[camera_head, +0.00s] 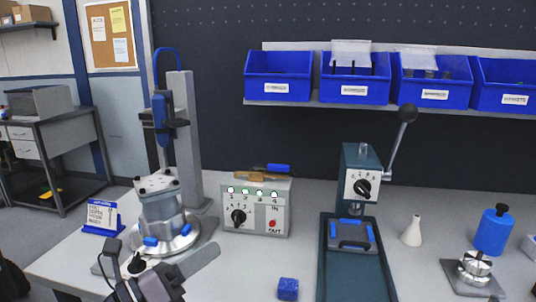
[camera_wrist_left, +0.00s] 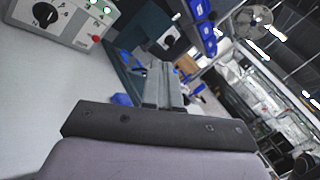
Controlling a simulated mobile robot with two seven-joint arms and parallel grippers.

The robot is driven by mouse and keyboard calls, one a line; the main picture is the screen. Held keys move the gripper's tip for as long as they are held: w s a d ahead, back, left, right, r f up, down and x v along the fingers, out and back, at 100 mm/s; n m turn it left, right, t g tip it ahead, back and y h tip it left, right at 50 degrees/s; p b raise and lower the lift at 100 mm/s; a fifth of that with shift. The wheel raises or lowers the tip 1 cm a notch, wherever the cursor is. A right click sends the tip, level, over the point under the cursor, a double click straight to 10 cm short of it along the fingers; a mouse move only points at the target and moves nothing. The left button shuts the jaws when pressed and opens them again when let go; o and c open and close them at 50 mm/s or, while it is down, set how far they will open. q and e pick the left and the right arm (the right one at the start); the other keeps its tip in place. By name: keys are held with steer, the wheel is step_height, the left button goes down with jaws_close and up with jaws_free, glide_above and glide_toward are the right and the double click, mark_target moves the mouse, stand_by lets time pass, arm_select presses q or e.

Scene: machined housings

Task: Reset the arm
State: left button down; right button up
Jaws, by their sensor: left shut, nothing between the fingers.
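My left gripper (camera_head: 203,258) comes in at the bottom left of the head view, above the table and in front of the fixture with the grey machined housing (camera_head: 162,212). Its fingers point up and to the right. In the left wrist view the two grey fingers (camera_wrist_left: 164,84) lie together, shut, with nothing between them. My right gripper is in neither view.
A control box (camera_head: 256,205) with green lights stands behind the gripper. Blue bins (camera_head: 279,76) hang behind.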

arm_select(q)
steer(key=s+a+f+n+t+y+p, duration=0.1)
steer(key=s+a+f+n+t+y, duration=0.25)
steer(key=f+n, duration=0.65)
steer(key=s+a+f+n+y, duration=0.2)
steer(key=a+f+n+y, duration=0.3)
steer(key=n, duration=0.9)
steer(key=s+a+f+n+g+y, duration=0.1)
steer(key=s+f+n+g+y, duration=0.3)
steer(key=s+f+n, duration=0.8)
step_height(320, 180, down, 5)
steer(key=shift+s+r+g+p, duration=0.2)
steer(key=shift+s+g+p, duration=0.1)
steer(key=shift+s+g, duration=0.8)
steer(key=shift+w, duration=0.1)
